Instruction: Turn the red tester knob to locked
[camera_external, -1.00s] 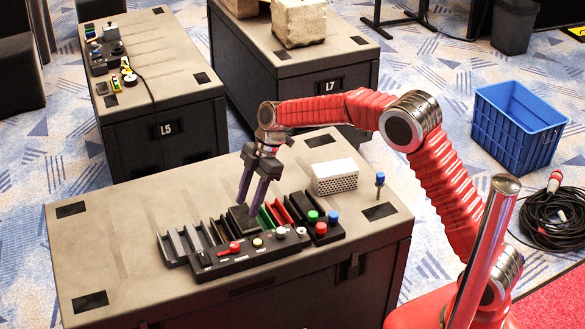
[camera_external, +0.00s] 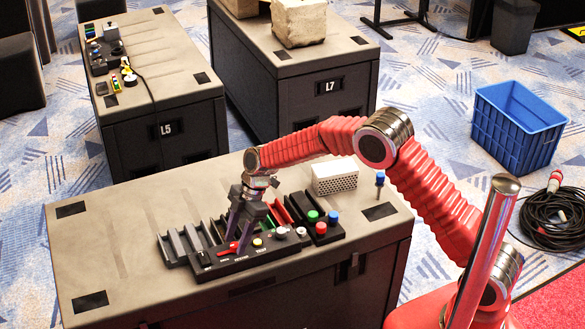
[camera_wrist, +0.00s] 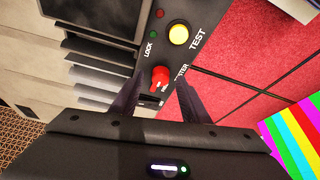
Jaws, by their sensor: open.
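The red tester knob (camera_wrist: 160,80) sits on the dark control panel (camera_wrist: 118,14), beside the yellow TEST button (camera_wrist: 178,34). A green light with the label LOCK is near it. In the outside view the red knob (camera_external: 227,249) shows at the front left of the panel, partly beside a finger. My gripper (camera_external: 240,246) is open, pointing down over the panel. In the wrist view my gripper's (camera_wrist: 157,98) two dark fingers appear on either side of the knob. I cannot tell whether they touch it.
Grey and coloured trays (camera_external: 190,239) stand behind the panel. A box with green, blue and red buttons (camera_external: 321,227) is to the right. A white perforated box (camera_external: 335,176) and a blue-topped peg (camera_external: 380,179) stand further back. The table's left half is clear.

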